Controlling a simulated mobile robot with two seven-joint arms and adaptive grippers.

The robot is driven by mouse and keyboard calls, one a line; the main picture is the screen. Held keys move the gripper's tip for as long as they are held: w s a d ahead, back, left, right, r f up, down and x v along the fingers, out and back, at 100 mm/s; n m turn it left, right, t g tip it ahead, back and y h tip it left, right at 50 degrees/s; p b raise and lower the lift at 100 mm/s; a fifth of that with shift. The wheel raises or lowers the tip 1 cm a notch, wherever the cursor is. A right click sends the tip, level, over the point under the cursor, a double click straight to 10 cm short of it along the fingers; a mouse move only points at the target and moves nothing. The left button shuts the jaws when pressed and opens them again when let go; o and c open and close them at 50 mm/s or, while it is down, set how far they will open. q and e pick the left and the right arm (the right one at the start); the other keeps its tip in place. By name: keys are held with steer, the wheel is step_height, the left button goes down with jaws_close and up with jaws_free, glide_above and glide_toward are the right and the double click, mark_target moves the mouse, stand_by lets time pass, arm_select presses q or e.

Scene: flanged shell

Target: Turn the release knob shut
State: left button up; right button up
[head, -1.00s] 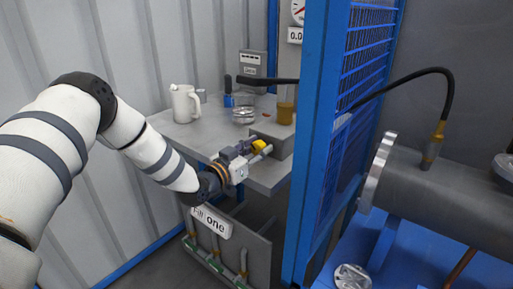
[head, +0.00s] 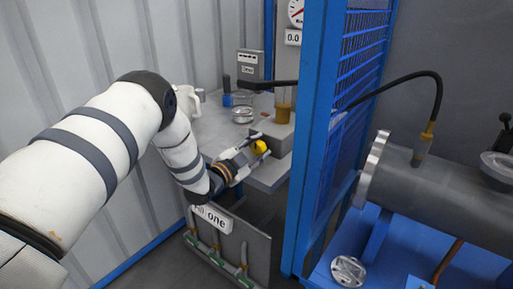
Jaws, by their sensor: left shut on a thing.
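The yellow release knob (head: 259,147) sits on the front of a grey block (head: 273,135) at the edge of the grey table. My left gripper (head: 257,148) reaches in from the left, with its fingers on either side of the knob, shut on it. The fingers partly hide the knob, so its turn angle cannot be told. My right gripper does not show.
A white jug (head: 188,103), a glass dish (head: 242,114) and a blue bottle (head: 227,97) stand on the table (head: 212,133). A blue frame post (head: 311,140) rises close right of the block. A grey flanged shell (head: 440,190) lies beyond it.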

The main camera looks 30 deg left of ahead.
arm_select(q)
steer(key=shift+m, duration=0.4)
steer(key=o, duration=1.2)
steer(key=shift+c, duration=0.2)
